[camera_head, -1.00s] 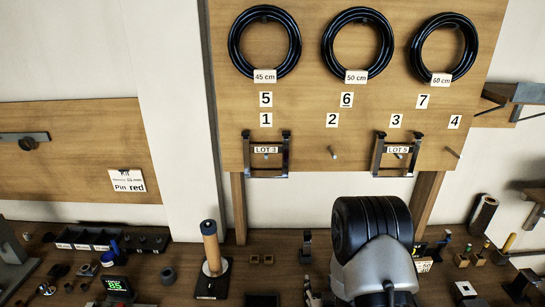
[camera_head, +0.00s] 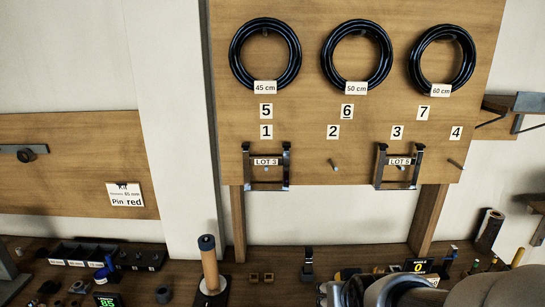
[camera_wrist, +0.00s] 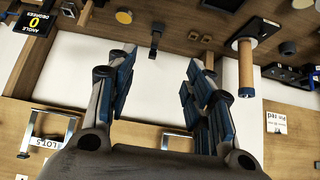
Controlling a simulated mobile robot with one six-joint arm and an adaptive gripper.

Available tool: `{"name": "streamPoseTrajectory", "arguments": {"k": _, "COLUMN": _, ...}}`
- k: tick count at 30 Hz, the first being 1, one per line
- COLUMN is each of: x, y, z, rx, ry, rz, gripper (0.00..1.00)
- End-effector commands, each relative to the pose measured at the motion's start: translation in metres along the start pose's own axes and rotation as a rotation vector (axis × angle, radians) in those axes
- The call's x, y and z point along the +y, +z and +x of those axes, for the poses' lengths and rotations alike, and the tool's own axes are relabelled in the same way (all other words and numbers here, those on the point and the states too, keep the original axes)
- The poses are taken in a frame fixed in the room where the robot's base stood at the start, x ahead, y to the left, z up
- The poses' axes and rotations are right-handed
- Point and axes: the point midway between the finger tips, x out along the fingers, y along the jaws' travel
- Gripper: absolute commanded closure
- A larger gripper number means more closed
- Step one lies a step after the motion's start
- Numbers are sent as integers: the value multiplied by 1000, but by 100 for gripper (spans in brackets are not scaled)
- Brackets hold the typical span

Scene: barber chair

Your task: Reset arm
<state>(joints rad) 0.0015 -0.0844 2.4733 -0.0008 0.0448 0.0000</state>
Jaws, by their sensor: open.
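My gripper (camera_wrist: 155,85) shows in the wrist view with its two blue-padded fingers spread wide apart and nothing between them. The wrist picture appears upside down, with the bench at its top and the pegboard at its bottom. In the head view, part of my grey arm (camera_head: 395,290) shows low at the right, over the bench; my fingers cannot be made out there.
A wooden board (camera_head: 300,100) carries black hose coils (camera_head: 265,55) and two metal frames (camera_head: 266,168). An upright wooden post (camera_head: 210,265) stands on the bench (camera_head: 180,285), among small parts. A bin row (camera_head: 85,255) sits left. A display (camera_head: 418,266) stands near my arm.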

Motion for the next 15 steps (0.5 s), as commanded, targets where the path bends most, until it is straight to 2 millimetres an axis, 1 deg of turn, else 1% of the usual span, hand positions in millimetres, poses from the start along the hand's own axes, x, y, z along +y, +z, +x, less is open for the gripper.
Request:
{"name": "streamPoseTrajectory", "arguments": {"k": 1, "x": 0, "y": 7, "z": -21, "rx": -17, "ry": 0, "rz": 0, "gripper": 52}}
{"name": "streamPoseTrajectory", "arguments": {"k": 3, "x": 0, "y": 22, "z": -48, "rx": -63, "ry": 1, "rz": 0, "gripper": 52}}
{"name": "streamPoseTrajectory", "arguments": {"k": 5, "x": 0, "y": 39, "z": -71, "rx": -104, "ry": 1, "rz": 0, "gripper": 52}}
{"name": "streamPoseTrajectory", "arguments": {"k": 6, "x": 0, "y": 50, "z": -86, "rx": -131, "ry": 1, "rz": 0, "gripper": 52}}
{"name": "streamPoseTrajectory", "arguments": {"k": 9, "x": 0, "y": 79, "z": -119, "rx": -192, "ry": 1, "rz": 0, "gripper": 52}}
{"name": "streamPoseTrajectory", "arguments": {"k": 12, "x": 0, "y": 104, "z": -143, "rx": -242, "ry": 1, "rz": 0, "gripper": 52}}
{"name": "streamPoseTrajectory", "arguments": {"k": 15, "x": 0, "y": 121, "z": -159, "rx": -275, "ry": 2, "rz": 1, "gripper": 52}}
